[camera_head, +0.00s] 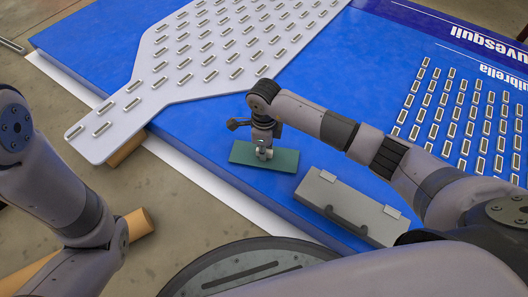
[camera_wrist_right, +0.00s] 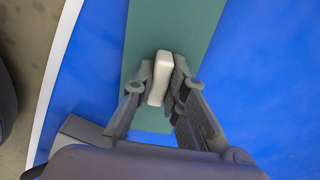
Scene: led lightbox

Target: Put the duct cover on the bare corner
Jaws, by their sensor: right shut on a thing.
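My right gripper (camera_head: 264,153) points down over a green mat (camera_head: 240,152) on the blue board. In the right wrist view its two fingers (camera_wrist_right: 161,88) are shut on a small white block (camera_wrist_right: 160,72), which I take to be the duct cover. The block is above or on the mat; I cannot tell whether it touches. In the head view the block is small and partly hidden by the fingers. My left arm comes in at the left, but its gripper is out of view. I cannot make out which corner is the bare one.
A pale panel (camera_head: 130,87) with rows of small modules lies on the blue board (camera_head: 187,150) and overhangs its left edge. More modules (camera_head: 465,120) sit at the right. A grey case (camera_head: 348,203) lies right of the mat. A wooden roller (camera_head: 140,223) is at lower left.

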